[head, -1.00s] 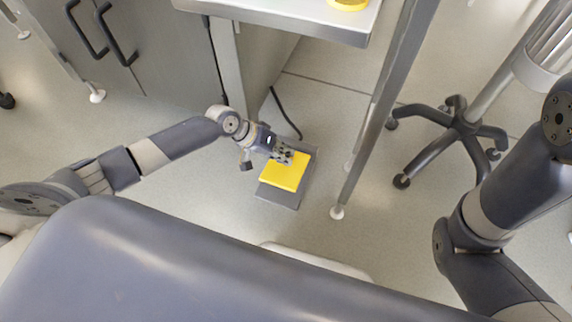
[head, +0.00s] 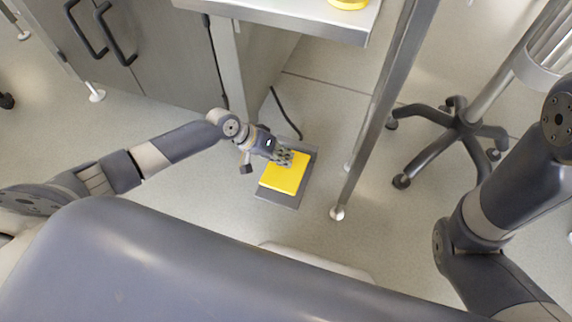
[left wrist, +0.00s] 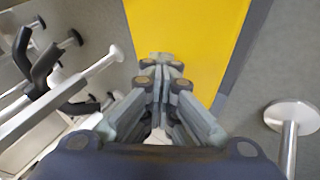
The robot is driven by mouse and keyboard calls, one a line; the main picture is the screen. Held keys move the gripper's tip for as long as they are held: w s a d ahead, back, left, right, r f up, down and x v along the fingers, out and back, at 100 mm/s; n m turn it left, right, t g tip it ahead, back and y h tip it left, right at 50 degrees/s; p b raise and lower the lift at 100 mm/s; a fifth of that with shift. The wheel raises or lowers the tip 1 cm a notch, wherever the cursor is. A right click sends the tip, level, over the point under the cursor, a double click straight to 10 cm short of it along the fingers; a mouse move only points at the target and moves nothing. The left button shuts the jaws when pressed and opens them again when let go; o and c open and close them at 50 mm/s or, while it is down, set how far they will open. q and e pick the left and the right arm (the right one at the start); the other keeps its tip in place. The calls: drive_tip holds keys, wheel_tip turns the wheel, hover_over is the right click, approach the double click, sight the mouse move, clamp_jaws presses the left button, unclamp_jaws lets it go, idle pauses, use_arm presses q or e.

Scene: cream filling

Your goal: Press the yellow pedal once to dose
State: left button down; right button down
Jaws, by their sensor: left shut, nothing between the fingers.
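The yellow pedal (head: 284,174) sits on a grey base plate (head: 293,200) on the floor, left of a metal table leg. My left gripper (head: 288,157) is shut and empty, with its fingertips over the pedal's upper edge. In the left wrist view the yellow pedal (left wrist: 190,40) fills the upper middle, and the shut fingers (left wrist: 162,60) of my left gripper overlap it. I cannot tell whether the fingertips touch it. My right arm shows at the right edge, but its gripper is out of view.
A metal table leg (head: 375,115) stands right of the pedal, under a tabletop (head: 300,18). A wheeled stand base (head: 455,135) is further right. A grey cabinet (head: 165,60) is at the upper left. A dark cable (head: 285,112) runs from the base plate.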

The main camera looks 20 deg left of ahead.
use_arm(q)
drive_tip(key=shift+s+f, duration=0.25)
drive_tip(key=shift+f, duration=0.3)
drive_tip(key=shift+s+f, duration=0.25)
drive_tip(key=shift+f, duration=0.3)
idle(0.5)
